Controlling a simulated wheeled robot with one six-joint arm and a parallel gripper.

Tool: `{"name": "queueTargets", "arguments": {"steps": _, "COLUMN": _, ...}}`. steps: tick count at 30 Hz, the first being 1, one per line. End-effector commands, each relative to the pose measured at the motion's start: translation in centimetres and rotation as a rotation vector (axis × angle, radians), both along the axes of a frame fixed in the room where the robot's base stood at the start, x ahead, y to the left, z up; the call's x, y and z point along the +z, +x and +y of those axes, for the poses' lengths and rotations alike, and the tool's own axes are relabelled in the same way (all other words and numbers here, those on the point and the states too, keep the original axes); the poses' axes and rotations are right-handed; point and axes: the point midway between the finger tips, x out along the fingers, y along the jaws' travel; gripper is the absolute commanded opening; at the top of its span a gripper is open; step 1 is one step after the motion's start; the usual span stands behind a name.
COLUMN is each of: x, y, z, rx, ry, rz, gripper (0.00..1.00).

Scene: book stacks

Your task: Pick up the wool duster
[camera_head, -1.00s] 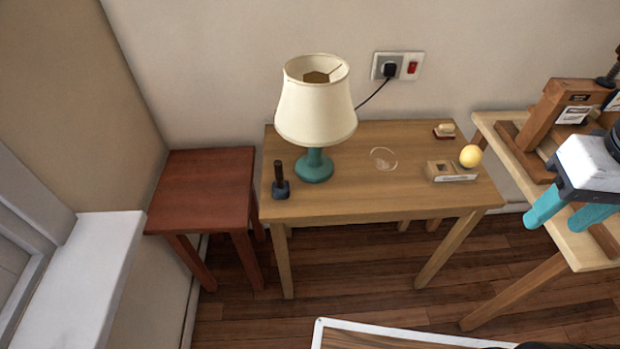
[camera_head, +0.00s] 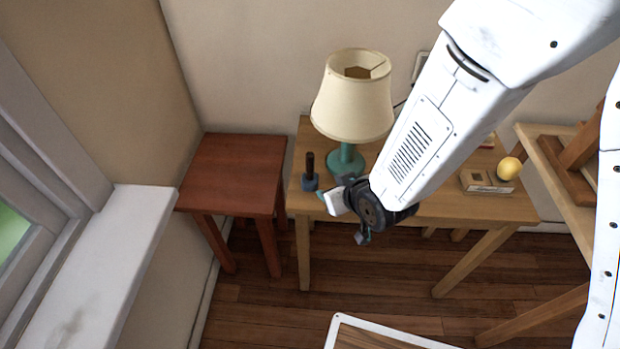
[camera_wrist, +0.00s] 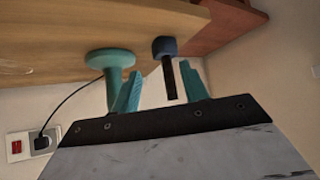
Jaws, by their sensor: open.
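The likely wool duster (camera_head: 310,174) is a small thing with a blue-grey head and an upright dark handle. It stands at the left front of the wooden table (camera_head: 458,208), left of the lamp. My gripper (camera_head: 342,212) is right of it and nearer the camera, by the table's front edge. In the wrist view, which is upside down, my open teal fingers (camera_wrist: 161,88) appear on either side of the dark handle of the duster (camera_wrist: 169,78). The jaws look empty, and I cannot tell how far the handle is beyond them.
A lamp (camera_head: 352,103) with a cream shade and teal base stands close behind my gripper. A yellow ball (camera_head: 508,168) and a small wooden block (camera_head: 480,182) are at the right. A bare reddish stool (camera_head: 238,165) stands left. A pale workbench (camera_head: 545,150) stands far right.

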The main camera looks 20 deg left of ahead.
Motion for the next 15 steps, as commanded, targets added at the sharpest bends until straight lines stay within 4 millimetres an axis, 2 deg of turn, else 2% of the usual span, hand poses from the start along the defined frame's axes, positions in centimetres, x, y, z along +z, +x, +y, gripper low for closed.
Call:
{"name": "queueTargets", "arguments": {"steps": 3, "x": 1.4, "y": 0.9, "z": 2.3, "rx": 0.020, "ry": 0.129, "rz": -0.119, "gripper": 0.44}}
{"name": "queueTargets", "arguments": {"steps": 9, "x": 4.1, "y": 2.1, "z": 3.8, "rx": 0.026, "ry": 0.253, "rz": -0.235, "gripper": 0.44}}
{"name": "queueTargets", "arguments": {"steps": 15, "x": 3.7, "y": 3.5, "z": 5.2, "rx": 0.025, "ry": 0.268, "rz": -0.248, "gripper": 0.44}}
